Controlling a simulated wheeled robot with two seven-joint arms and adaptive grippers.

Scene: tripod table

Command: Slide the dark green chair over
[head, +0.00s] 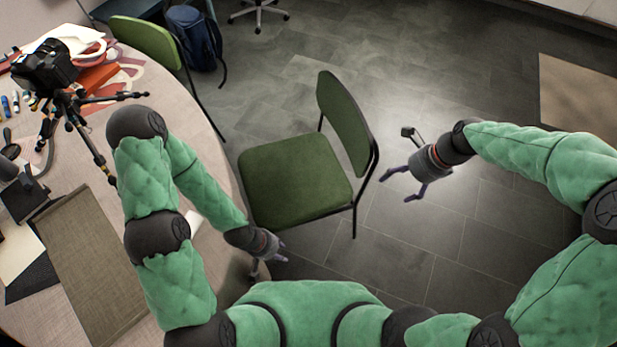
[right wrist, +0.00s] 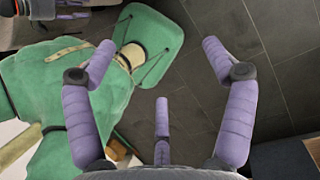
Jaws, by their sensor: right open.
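The dark green chair (head: 292,181) stands upright on the floor in the middle of the head view, right of the round table. Its backrest (head: 343,118) is on the right side, and its dark metal frame shows beneath. My right gripper (head: 403,189) is open and empty, a little right of the backrest and apart from it. Its spread purple fingers also show in the right wrist view (right wrist: 160,75), with nothing between them. My left gripper (head: 277,252) is just below the seat's front left part in the picture; its fingers are small and I cannot tell whether they touch the chair.
The round table (head: 170,95) fills the left, bearing a camera on a tripod (head: 50,75) and a brown mat (head: 90,255). A lighter green chair (head: 148,42) and blue backpack (head: 197,38) stand behind.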

